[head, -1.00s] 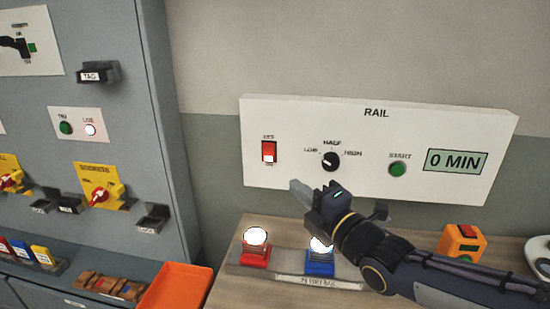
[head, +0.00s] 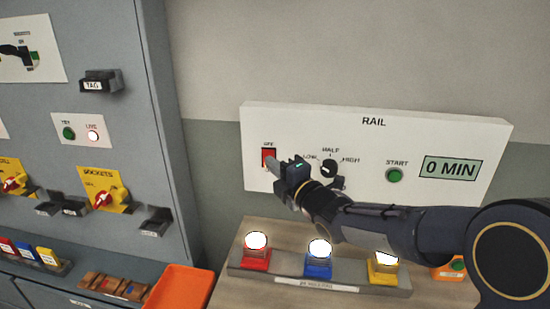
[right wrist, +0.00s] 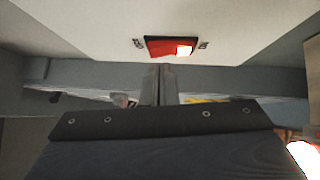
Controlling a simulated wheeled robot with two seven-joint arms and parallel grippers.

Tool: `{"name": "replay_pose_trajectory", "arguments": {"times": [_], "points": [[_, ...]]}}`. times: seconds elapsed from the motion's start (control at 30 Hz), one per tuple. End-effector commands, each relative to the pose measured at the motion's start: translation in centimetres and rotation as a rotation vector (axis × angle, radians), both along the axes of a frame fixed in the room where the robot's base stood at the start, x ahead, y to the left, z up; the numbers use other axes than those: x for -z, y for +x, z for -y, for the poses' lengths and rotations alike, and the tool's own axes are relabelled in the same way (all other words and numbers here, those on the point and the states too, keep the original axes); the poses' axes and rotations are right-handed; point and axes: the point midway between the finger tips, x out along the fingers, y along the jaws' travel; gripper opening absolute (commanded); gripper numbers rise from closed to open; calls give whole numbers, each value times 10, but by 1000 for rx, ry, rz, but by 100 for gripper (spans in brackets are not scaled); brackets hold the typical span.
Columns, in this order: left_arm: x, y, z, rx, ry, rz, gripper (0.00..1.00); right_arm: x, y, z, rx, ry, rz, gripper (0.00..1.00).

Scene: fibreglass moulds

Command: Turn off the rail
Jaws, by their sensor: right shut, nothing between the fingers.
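The white RAIL panel (head: 440,125) is on the wall. Its red rocker switch (head: 268,154) is at the left end, under a small label that reads like OFF. My right gripper (head: 273,169) is shut and empty, its tips at the switch's lower part in the head view, hiding some of it. In the right wrist view the switch (right wrist: 160,46) shows red with a bright lit end, just beyond the shut fingertips (right wrist: 160,70). I cannot tell whether they touch. My left gripper is not in view.
The panel also carries a knob (head: 329,168), a green START button (head: 395,175) and a 0 MIN display (head: 450,168). Below, red (head: 255,258), blue (head: 319,262) and yellow (head: 383,269) lamp-topped blocks stand on the bench. A grey cabinet (head: 120,140) is at left.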

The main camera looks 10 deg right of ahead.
Motion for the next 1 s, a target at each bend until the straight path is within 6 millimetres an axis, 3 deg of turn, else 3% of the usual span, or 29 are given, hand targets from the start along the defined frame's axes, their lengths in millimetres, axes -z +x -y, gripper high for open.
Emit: {"name": "replay_pose_trajectory", "arguments": {"times": [0.6, 1.0], "points": [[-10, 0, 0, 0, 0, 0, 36, -6, 14, 7, 1, 20, -48, 0], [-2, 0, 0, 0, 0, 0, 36, -2, 14, 4, -3, 18, -41, 0]]}}
